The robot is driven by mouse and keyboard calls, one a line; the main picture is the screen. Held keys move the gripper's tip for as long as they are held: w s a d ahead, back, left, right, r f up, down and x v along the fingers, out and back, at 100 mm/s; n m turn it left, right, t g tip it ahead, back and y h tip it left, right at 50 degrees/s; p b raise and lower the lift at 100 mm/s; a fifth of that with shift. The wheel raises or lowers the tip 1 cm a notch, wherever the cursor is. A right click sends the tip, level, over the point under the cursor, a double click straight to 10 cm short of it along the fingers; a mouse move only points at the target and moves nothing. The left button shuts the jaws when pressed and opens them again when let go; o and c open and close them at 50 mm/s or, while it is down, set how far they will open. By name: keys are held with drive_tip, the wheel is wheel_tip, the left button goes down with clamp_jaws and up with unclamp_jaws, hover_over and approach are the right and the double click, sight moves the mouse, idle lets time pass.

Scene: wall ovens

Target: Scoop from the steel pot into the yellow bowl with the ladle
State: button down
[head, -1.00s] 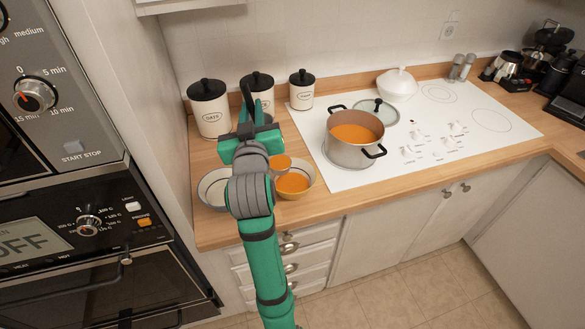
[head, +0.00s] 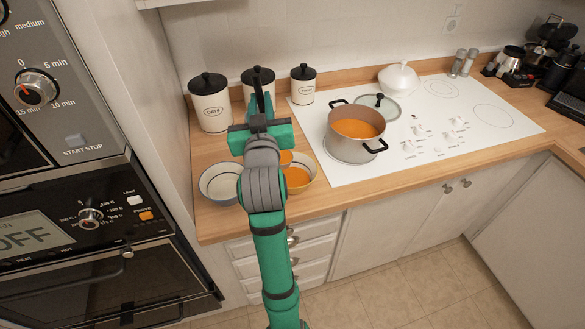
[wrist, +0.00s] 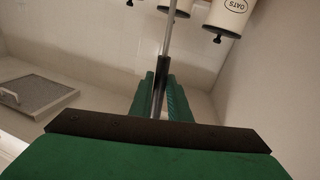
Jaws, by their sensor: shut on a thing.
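The steel pot (head: 352,147), full of orange soup, stands on the white cooktop. The yellow bowl (head: 307,184) sits on the wooden counter to the pot's left and has orange soup in it. My gripper (head: 262,120) is above the counter, left of the pot, shut on the ladle's handle. The dark handle (head: 259,92) sticks up; in the wrist view the ladle (wrist: 170,45) runs from black grip to metal shaft. The ladle's cup (head: 286,157), showing orange, is at the yellow bowl's far side, partly hidden by my arm. I cannot tell whether they touch.
A pale, dark-rimmed bowl (head: 217,185) stands left of my arm. Several black-lidded canisters (head: 210,108) line the wall behind my gripper. A glass lid (head: 388,108) and a white lidded dish (head: 398,80) are behind the pot. The oven column (head: 90,130) bounds the left.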

drive_tip(key=shift+s+d+r+m, duration=0.1)
drive_tip(key=shift+d+r+m, duration=0.15)
drive_tip(key=shift+d, duration=0.2)
drive_tip(key=shift+d+r+m, duration=0.1)
drive_tip(key=shift+d+m, duration=0.15)
drive_tip(key=shift+d, duration=0.2)
idle(0.6)
drive_tip(key=shift+d+f+m, duration=0.15)
drive_tip(key=shift+d+m, duration=0.25)
drive_tip(key=shift+d, duration=0.2)
idle(0.5)
drive_tip(key=shift+d, duration=0.3)
drive_tip(key=shift+s+d+f+m, duration=0.1)
drive_tip(key=shift+d+f+m, duration=0.1)
drive_tip(key=shift+d+m, duration=0.5)
idle(0.5)
drive_tip(key=shift+s+d+m+t+p, duration=0.2)
drive_tip(key=shift+d+m, duration=0.55)
drive_tip(key=shift+d, duration=0.7)
drive_tip(key=shift+s+d+m+t+p, duration=0.1)
drive_tip(key=shift+d+m+t+p, duration=0.2)
drive_tip(key=shift+d+m, duration=0.8)
idle(1.4)
